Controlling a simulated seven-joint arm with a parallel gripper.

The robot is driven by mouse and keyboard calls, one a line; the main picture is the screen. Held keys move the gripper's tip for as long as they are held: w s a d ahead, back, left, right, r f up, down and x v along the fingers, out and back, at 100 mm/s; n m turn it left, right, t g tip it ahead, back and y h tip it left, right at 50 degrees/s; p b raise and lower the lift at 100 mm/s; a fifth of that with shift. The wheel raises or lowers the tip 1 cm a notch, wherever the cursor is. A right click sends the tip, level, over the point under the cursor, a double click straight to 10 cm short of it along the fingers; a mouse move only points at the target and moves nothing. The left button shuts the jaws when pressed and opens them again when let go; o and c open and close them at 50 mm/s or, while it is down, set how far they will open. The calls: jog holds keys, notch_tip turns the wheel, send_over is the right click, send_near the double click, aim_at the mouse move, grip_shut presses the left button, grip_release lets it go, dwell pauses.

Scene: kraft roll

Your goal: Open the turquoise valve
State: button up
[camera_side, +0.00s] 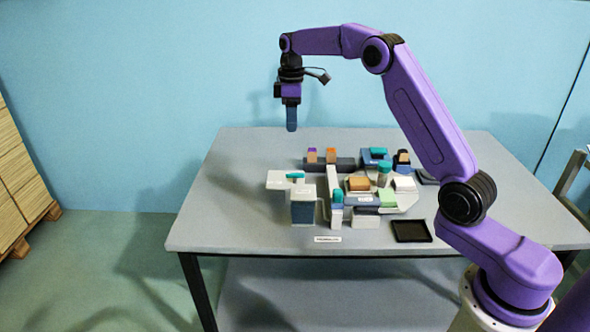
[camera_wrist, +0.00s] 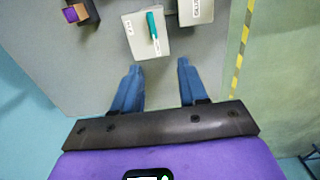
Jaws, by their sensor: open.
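The turquoise valve handle (camera_wrist: 152,25) is a short bar on a white block (camera_wrist: 140,47) with small labels, near the top middle of the wrist view. In the side view a turquoise bar (camera_side: 295,176) lies on a white top at the left of the group on the table, and appears to be the same handle. My gripper (camera_wrist: 158,66) is open, with two blue fingers apart and nothing between them. In the side view my gripper (camera_side: 291,129) hangs pointing down, well above the table and clear of the handle.
The grey table (camera_side: 220,225) carries several fixtures, including other turquoise-topped parts such as a capped cylinder (camera_side: 384,168). A dark block with purple and orange pieces (camera_side: 331,156) stands behind. A black tray (camera_side: 411,231) lies at front right. The table's left side is clear.

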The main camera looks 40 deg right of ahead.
aim_at(295, 173)
jog(key=f, duration=0.6)
jog(key=d+f, duration=0.1)
jog(key=f, duration=1)
jog(key=shift+w+d+f, duration=0.25)
jog(key=shift+d+f, duration=0.15)
grip_shut()
